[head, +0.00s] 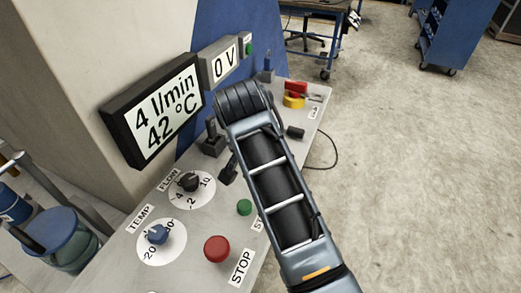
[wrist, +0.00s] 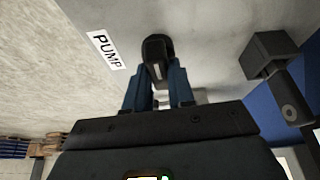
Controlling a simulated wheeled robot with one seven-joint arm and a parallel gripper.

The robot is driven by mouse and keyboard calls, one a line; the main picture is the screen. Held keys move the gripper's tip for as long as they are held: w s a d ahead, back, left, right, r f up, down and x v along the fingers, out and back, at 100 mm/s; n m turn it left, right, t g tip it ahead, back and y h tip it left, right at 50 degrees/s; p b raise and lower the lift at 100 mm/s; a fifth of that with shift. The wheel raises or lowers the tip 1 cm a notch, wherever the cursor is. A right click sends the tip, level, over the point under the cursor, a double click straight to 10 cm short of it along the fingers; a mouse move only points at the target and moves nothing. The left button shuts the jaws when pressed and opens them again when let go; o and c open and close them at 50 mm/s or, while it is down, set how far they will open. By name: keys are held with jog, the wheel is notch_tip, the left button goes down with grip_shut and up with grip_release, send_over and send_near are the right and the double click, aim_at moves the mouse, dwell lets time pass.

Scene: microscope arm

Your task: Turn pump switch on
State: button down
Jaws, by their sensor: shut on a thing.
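The pump switch (wrist: 157,50) is a dark, rounded lever with a small light mark, beside the white PUMP label (wrist: 106,50) in the wrist view. My gripper (wrist: 158,78) is shut on it, with one blue-grey finger on each side. The lever's base is partly hidden by the fingers. In the head view my arm covers the middle of the panel, and I cannot make out the fingers or the pump switch there.
The panel (head: 118,262) carries a FLOW knob (head: 189,182), a blue TEMP knob (head: 157,234), a green button (head: 244,207) and a red STOP button (head: 216,248). The display (head: 155,110) reads 4 l/min, 42 °C; another (head: 223,62) reads 0 V. A red-yellow switch (head: 295,95) stands behind.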

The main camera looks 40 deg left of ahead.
jog(key=shift+s+f+m, duration=0.1)
jog(key=shift+f+m, duration=0.2)
jog(key=shift+m, duration=0.1)
jog(key=c, duration=1)
grip_release()
jog(key=shift+o, duration=0.2)
jog(key=shift+r, duration=0.1)
jog(key=shift+r, duration=0.1)
jog(key=shift+r, duration=0.25)
jog(key=v, duration=0.7)
jog(key=shift+s, duration=0.1)
